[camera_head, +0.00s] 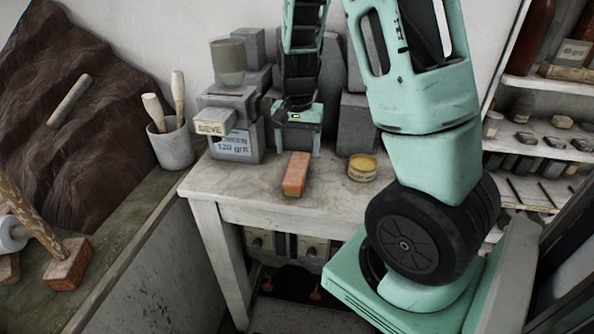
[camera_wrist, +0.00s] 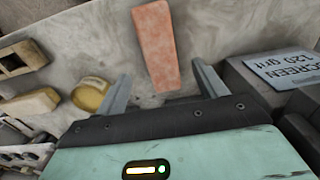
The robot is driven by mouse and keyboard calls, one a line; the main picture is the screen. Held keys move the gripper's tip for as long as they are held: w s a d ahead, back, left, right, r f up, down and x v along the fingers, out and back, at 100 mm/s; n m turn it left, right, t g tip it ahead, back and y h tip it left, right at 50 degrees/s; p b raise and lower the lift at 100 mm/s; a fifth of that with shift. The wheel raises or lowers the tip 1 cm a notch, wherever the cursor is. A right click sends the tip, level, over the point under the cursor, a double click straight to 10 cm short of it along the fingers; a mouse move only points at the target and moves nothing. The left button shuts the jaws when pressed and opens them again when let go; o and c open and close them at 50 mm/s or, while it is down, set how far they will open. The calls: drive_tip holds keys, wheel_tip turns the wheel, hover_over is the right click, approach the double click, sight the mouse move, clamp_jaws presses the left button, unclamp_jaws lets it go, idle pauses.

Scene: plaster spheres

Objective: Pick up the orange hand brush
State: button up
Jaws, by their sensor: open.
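The orange hand brush (camera_head: 297,174) lies on the pale table (camera_head: 228,186), near its front edge. In the wrist view the orange hand brush (camera_wrist: 155,45) lies lengthwise ahead of my gripper. My gripper (camera_wrist: 163,85) is open, with its two grey fingers spread apart to the left and right of the brush's near end. In the head view my gripper (camera_head: 298,142) points down just behind the brush. Nothing is held between the fingers. Whether the fingers are level with the brush or above it, I cannot tell.
A round yellow tin (camera_head: 362,168) stands right of the brush. Grey blocks and a box labelled SCREEN (camera_head: 236,144) stand at the back left of the table. A pot with wooden tools (camera_head: 171,146) is further left. The table's front is mostly clear.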

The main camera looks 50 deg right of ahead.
sight(297, 166)
drive_tip(key=shift+a+f+p, duration=0.1)
drive_tip(key=shift+f+p, duration=0.7)
drive_tip(key=shift+f, duration=3.15)
drive_tip(key=shift+c, duration=0.3)
drive_tip(key=c, duration=1.1)
wheel_tip(297, 166, up, 10)
drive_tip(key=shift+r+b, duration=0.1)
drive_tip(key=shift+b, duration=0.5)
